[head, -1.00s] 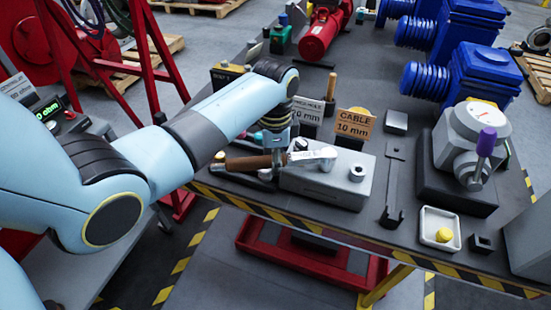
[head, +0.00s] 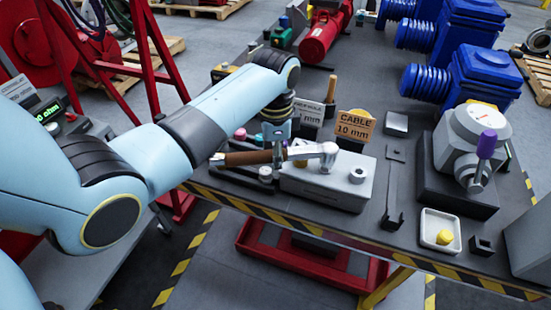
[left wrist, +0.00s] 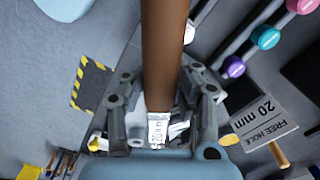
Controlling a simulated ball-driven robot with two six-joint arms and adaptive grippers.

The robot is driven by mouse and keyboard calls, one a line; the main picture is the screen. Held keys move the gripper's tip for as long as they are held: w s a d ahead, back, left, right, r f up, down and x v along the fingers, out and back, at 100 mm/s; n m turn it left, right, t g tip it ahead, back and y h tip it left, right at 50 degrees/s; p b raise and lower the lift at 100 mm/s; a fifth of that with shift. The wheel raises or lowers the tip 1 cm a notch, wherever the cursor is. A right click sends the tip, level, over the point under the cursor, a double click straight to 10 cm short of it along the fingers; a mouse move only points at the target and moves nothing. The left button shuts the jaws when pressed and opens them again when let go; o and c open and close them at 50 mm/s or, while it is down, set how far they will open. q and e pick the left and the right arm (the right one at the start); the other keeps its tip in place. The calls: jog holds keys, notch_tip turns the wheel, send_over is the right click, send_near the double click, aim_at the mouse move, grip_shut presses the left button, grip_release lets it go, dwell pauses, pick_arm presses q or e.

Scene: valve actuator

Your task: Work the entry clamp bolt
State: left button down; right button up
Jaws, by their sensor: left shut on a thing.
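My left gripper (head: 277,150) is shut on a wrench with a brown handle (head: 240,158) and a silver head (head: 325,151). The wrench lies roughly level above a grey clamp block (head: 320,192). Its head is over the middle of the block's top; I cannot tell whether it is seated on a bolt there. A second round bolt or boss (head: 357,174) stands uncovered at the block's right end. In the left wrist view the brown handle (left wrist: 162,50) runs between the gripper's fingers (left wrist: 160,105), with a small printed label near them. My right gripper is not in view.
Signs reading "CABLE 10 mm" (head: 355,125) and "FREE HOLE" (head: 307,113) stand behind the block. A flat dark tool (head: 393,190), a white tray with a yellow piece (head: 444,237) and a grey gauge unit (head: 470,140) lie to the right. The striped table edge (head: 300,225) is in front.

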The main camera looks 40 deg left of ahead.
pick_arm(q)
jog(key=shift+r, duration=1.45)
